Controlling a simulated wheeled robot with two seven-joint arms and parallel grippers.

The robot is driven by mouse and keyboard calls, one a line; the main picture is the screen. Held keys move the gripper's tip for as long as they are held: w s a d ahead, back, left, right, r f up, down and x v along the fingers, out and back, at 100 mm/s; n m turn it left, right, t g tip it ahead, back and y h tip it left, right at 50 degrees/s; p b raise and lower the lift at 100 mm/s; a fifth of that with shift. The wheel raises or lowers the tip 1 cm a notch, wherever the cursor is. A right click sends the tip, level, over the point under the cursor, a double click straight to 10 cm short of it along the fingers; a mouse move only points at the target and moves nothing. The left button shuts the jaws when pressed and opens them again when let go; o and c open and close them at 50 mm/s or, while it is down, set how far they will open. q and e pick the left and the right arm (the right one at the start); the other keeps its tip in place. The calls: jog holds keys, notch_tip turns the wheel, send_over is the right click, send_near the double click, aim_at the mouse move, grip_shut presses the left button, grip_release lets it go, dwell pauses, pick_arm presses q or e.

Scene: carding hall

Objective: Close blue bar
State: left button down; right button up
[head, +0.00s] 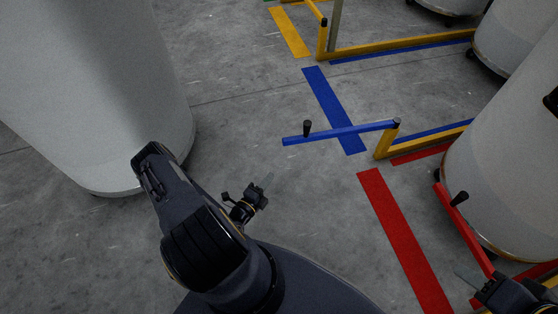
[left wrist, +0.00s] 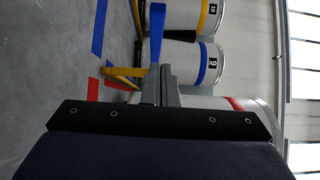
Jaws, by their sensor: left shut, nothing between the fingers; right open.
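The blue bar (head: 345,132) juts out to the left from a yellow post (head: 386,140) in the head view, with an upright black knob (head: 306,128) near its free end. It crosses above a blue floor stripe (head: 330,100). In the left wrist view the blue bar (left wrist: 157,35) stands just beyond my fingers, its dark knob (left wrist: 180,36) pointing right. My left gripper (head: 266,181) is shut and empty, apart from the bar and on the near side of its free end. My right gripper (head: 470,278) is open at the lower right, partly cut off, near the red bar.
A red bar (head: 462,229) with a black knob stands before a pale can (head: 505,170) at right. A large pale can (head: 95,80) stands at left. A yellow frame (head: 400,46) lies at the back. Grey floor (head: 240,80) is clear between.

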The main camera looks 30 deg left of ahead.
pick_arm(q)
jog(key=w+b, duration=0.1)
jog(key=w, duration=0.3)
jog(key=w+a+b, duration=0.1)
jog(key=w, duration=0.3)
jog(key=w+a+b, duration=0.1)
jog(key=w+b, duration=0.1)
jog(key=w, duration=0.1)
jog(key=shift+w+f, duration=0.25)
jog(key=shift+w, duration=0.15)
jog(key=shift+w+a+r, duration=0.1)
jog(key=shift+w+a, duration=0.3)
jog(key=shift+w, duration=0.05)
